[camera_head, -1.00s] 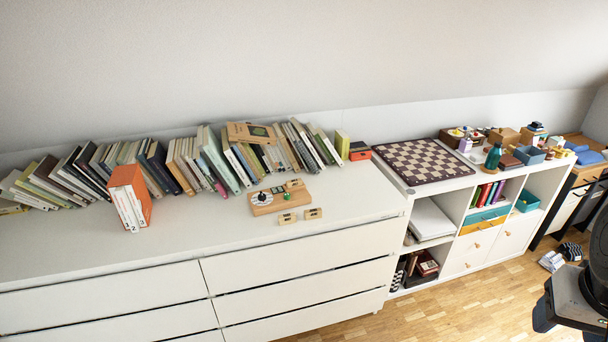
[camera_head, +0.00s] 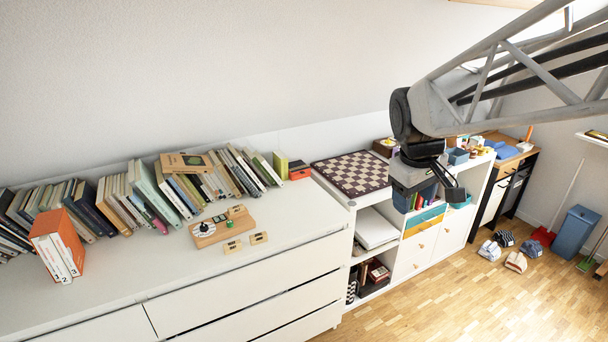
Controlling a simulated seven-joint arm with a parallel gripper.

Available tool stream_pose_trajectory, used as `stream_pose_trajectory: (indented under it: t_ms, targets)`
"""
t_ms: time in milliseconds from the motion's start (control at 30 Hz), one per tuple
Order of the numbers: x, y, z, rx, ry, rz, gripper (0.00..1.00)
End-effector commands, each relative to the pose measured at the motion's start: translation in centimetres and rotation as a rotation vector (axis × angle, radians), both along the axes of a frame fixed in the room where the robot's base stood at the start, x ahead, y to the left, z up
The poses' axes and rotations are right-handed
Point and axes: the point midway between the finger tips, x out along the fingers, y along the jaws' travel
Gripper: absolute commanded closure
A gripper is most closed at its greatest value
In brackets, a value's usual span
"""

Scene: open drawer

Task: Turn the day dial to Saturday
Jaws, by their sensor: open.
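A small wooden board (camera_head: 234,232) lies on top of the white dresser, in front of the row of books. A round black-and-white dial (camera_head: 205,228) sits on its left part. Its lettering is too small to read. Small wooden blocks (camera_head: 237,211) stand at the board's back edge, and two more wooden blocks (camera_head: 232,247) lie on the dresser in front of it. My gripper (camera_head: 452,192) hangs in the air well to the right of the board, in front of the cube shelf. It is open, touches nothing I can see, and its far side is hidden.
A row of leaning books (camera_head: 150,200) runs along the back of the white dresser (camera_head: 110,283). An orange book box (camera_head: 58,245) stands at the left. A chessboard (camera_head: 352,173) lies on the shelf unit. The dresser's front right top is clear.

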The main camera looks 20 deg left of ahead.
Motion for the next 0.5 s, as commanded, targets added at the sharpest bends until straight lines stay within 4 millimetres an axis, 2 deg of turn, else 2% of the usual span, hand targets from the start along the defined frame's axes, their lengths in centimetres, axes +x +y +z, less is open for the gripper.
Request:
stream_pose_trajectory:
  t_ms: [100,500]
  targets:
    - [2.4,2.6,-0.3,-0.024,0.011,0.082,0.42]
    - [9.1,11.6,-1.6,-0.102,0.041,0.351,0.42]
